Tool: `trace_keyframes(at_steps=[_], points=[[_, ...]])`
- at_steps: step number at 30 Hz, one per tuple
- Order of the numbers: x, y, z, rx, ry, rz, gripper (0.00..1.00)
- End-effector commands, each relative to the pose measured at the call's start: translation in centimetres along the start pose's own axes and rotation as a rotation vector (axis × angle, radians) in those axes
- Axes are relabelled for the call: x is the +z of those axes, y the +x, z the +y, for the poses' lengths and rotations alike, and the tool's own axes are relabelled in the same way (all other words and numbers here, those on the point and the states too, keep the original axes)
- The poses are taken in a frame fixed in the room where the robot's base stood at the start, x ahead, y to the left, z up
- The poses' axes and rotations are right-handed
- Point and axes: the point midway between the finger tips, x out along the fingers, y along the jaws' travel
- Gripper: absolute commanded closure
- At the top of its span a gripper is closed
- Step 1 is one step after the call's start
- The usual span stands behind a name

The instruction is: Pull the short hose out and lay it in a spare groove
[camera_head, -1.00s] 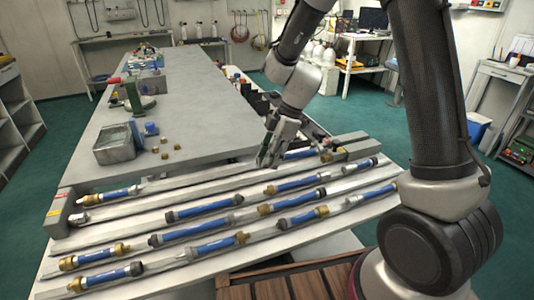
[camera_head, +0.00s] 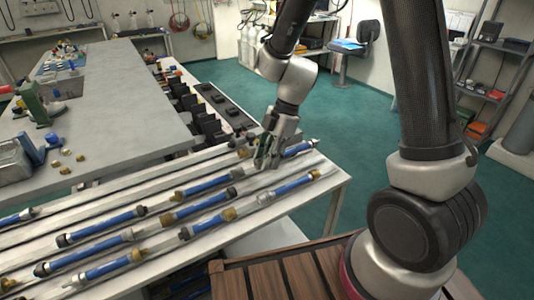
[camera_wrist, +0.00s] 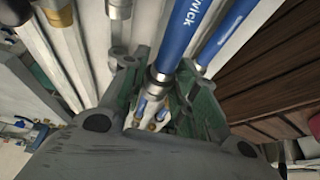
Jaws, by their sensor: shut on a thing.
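My gripper (camera_head: 265,152) is shut on a short blue hose (camera_head: 297,148) near the table's right end. The hose points right from the fingers and has a silver end fitting. In the wrist view, the green fingers of my gripper (camera_wrist: 160,100) close around the silver ferrule of the blue hose (camera_wrist: 185,28). Its clasped end is partly hidden by the fingers. I cannot tell how high the hose is above the grooves. Several other blue hoses lie in rows on the grooved table (camera_head: 335,182), one of them (camera_head: 290,187) nearest the right edge.
A black rack (camera_head: 190,110) stands behind, beside a grey worktop (camera_head: 120,110). A wooden slatted surface (camera_head: 290,278) is at the front. Open green floor lies to the right.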

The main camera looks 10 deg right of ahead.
Motion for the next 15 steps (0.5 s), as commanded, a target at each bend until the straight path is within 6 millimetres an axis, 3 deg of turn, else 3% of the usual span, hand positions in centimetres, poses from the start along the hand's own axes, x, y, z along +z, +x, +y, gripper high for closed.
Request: trace_keyframes(at_steps=[15], points=[[2.0, 4.8, 0.0, -0.001, 0.002, 0.000, 1.00]])
